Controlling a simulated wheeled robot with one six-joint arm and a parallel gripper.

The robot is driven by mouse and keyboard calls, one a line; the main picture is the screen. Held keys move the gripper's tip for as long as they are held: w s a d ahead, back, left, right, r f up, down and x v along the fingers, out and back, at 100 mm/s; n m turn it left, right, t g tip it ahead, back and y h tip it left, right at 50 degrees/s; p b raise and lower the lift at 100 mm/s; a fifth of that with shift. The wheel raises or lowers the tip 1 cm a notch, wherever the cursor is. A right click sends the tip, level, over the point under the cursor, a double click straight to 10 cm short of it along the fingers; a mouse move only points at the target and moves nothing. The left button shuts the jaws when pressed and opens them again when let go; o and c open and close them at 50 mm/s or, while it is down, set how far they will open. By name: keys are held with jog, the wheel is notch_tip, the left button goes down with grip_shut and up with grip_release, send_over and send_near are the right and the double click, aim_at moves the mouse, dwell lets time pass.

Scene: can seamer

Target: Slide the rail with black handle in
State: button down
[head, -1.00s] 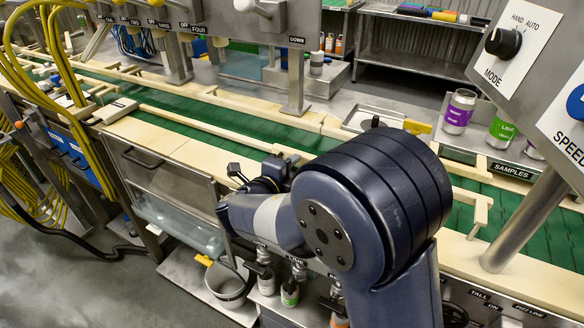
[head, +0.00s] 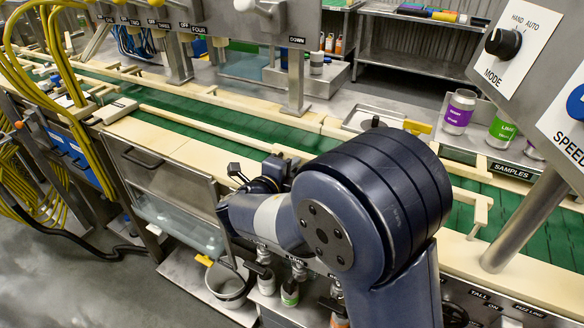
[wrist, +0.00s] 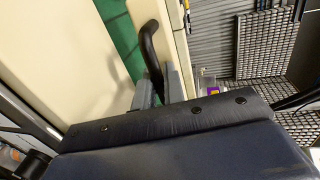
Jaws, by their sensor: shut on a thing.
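In the wrist view the black handle (wrist: 149,42) is a curved bar standing against a cream rail (wrist: 172,22), with a strip of green belt beside it. My gripper (wrist: 160,86) has its grey fingers on either side of the handle's lower end and is shut on it. The place where the handle joins the rail is not clear. In the head view my arm covers part of the line, and I cannot make out the handle or the fingertips there.
The green conveyor belt (head: 200,123) runs between cream guide rails. A steel post (head: 297,85) stands at the far side. A sloping control panel (head: 530,60) and its post (head: 522,222) are at the right. Sample cans (head: 459,112) stand behind the belt.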

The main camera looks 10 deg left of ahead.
aim_at(301, 156)
jog(key=shift+w+d+r, duration=0.1)
jog(key=shift+w+d, duration=0.1)
jog(key=shift+w, duration=0.2)
jog(key=p+x, duration=0.1)
jog(key=x, duration=0.2)
jog(key=shift+w+d+r+p, duration=0.15)
jog(key=shift+w+r+p, duration=0.15)
jog(key=shift+w+p, duration=0.15)
jog(key=c, duration=1.6)
grip_release()
jog(key=shift+w, duration=0.1)
jog(key=v, duration=1.1)
jog(key=shift+f, duration=0.15)
